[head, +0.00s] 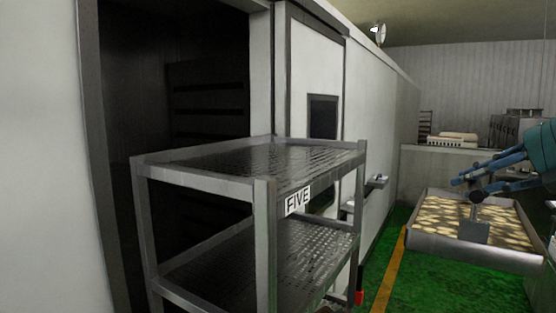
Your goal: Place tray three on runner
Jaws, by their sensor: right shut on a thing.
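A shallow metal tray (443,244) full of pale, flat, round pieces is at the right. No number shows on it. My right gripper (472,190), blue, reaches in from the right edge above the tray. The exact contact is too small to make out. A metal rack (264,235) with perforated shelves and a "FIVE" label (298,200) stands in the middle, and its top shelf is empty. Which part is the runner, I cannot tell. My left gripper is not in view.
A dark open doorway (185,110) in a big white cabinet (380,120) lies behind the rack. A yellow line (388,275) crosses the green floor (425,295) between rack and tray. A counter (425,165) with light crates stands at the back.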

